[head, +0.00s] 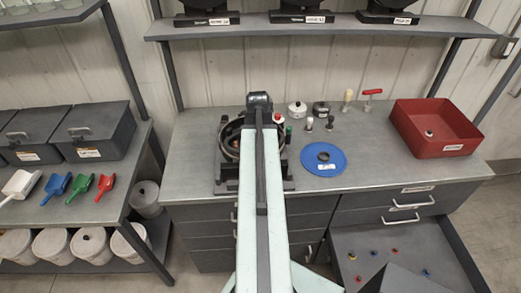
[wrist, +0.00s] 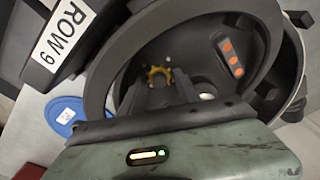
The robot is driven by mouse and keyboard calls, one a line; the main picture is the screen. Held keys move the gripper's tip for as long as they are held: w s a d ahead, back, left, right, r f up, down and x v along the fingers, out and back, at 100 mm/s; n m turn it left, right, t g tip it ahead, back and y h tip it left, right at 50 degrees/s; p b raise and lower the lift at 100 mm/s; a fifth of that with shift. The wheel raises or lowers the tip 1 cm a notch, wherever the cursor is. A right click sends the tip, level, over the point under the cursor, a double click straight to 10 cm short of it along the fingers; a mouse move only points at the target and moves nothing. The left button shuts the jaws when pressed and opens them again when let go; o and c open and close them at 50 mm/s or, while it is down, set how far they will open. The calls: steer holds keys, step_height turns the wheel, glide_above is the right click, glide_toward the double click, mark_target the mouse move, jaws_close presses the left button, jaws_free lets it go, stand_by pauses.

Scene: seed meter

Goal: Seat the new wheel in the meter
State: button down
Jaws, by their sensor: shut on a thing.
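The meter (head: 228,132) is a dark round housing on a dark base on the bench, partly hidden behind my arm. In the wrist view its open ring (wrist: 106,85) surrounds a dark hollow. My gripper (wrist: 157,84) reaches into that hollow, its two dark fingers closed on a small yellow toothed wheel (wrist: 157,74). I cannot tell whether the wheel touches its seat. An orange-spotted dark part (wrist: 230,57) sits inside the housing, right of the fingers. In the head view my arm hides the fingertips and wheel.
A blue disc (head: 335,164) lies on the bench right of the meter. A red bin (head: 462,119) stands at the far right. Small jars, knobs and a red-handled tool (head: 372,94) stand behind the disc. An open drawer (head: 433,244) holds several small parts.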

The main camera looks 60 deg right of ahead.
stand_by(0.4)
steer(key=shift+f+b, duration=0.35)
steer(key=shift+f, duration=0.2)
stand_by(0.7)
stand_by(0.4)
steer(key=c, duration=0.8)
jaws_free()
steer(key=shift+c, duration=0.4)
step_height(320, 180, up, 10)
steer(key=p, duration=0.9)
steer(key=shift+f, duration=0.25)
